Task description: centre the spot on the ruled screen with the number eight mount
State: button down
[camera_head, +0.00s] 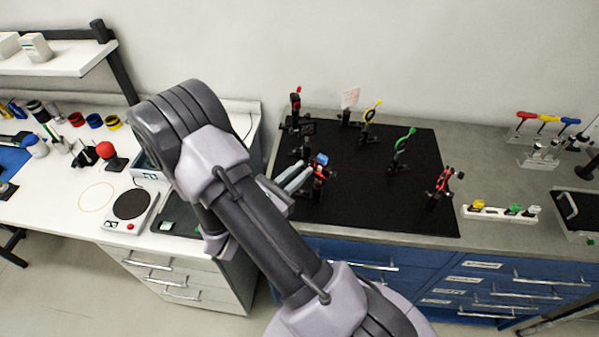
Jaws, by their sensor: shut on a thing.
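My gripper (308,177) reaches over the left front of the black board and is shut on part of a small red and black mount (319,172) with a blue top. The grip itself is tiny and partly hidden, and no number can be read on the mount. A small pale card (350,98) on a black stand at the back of the board looks like the ruled screen. Its rulings and any spot on it are too small to make out.
On the black board (375,205) stand a yellow ring mount (370,112), a green ring mount (403,144), a red mount (440,184) at the right and a red-topped device (295,103) at the back left. A white holder (500,213) lies right of the board.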

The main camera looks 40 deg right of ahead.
jog(key=m+b, duration=0.2)
jog(key=m, duration=0.1)
jog(key=shift+f, duration=0.1)
jog(key=shift+m+b, duration=0.75)
jog(key=shift+m, duration=0.75)
jog(key=c, duration=1.4)
grip_release()
jog(key=shift+o, duration=0.2)
jog(key=s+a+p, duration=0.1)
jog(key=s+a, duration=0.1)
jog(key=a, duration=1.5)
jog(key=shift+a+p, duration=0.15)
jog(key=shift+p, duration=0.2)
jog(key=shift+s, duration=0.1)
